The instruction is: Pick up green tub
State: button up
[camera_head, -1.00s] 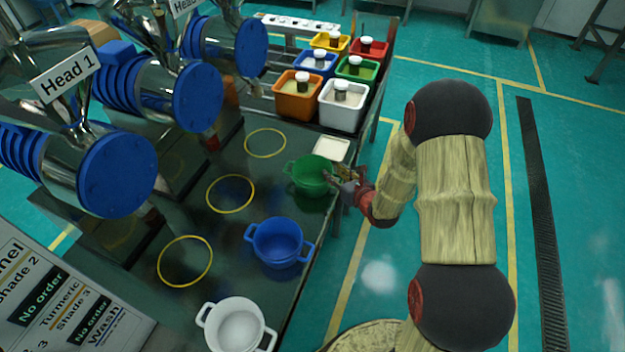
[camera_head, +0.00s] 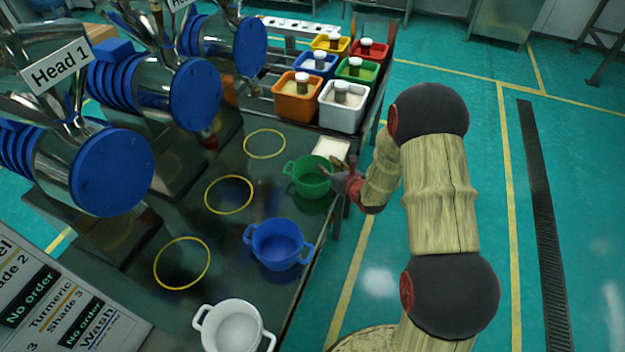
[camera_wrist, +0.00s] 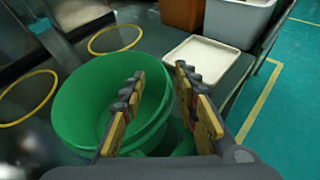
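In the wrist view the green tub (camera_wrist: 75,105) fills the left and looks empty. My gripper (camera_head: 335,170) is at the tub's right side in the head view. In the wrist view my gripper (camera_wrist: 160,75) is open, with its left finger over the tub's opening and its right finger outside the wall. The rim and some green of the handle side lie between the fingers. Contact cannot be told.
A blue tub (camera_head: 278,246) and a white tub (camera_head: 235,330) stand nearer on the table. A pale square tray (camera_head: 331,148) lies just behind the green tub. Coloured bins (camera_head: 297,105) stand beyond. Blue-capped machine heads (camera_head: 110,172) overhang the left. Open floor lies to the right.

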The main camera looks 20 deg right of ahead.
jog(key=c, duration=0.6)
jog(key=shift+r, duration=0.1)
grip_shut()
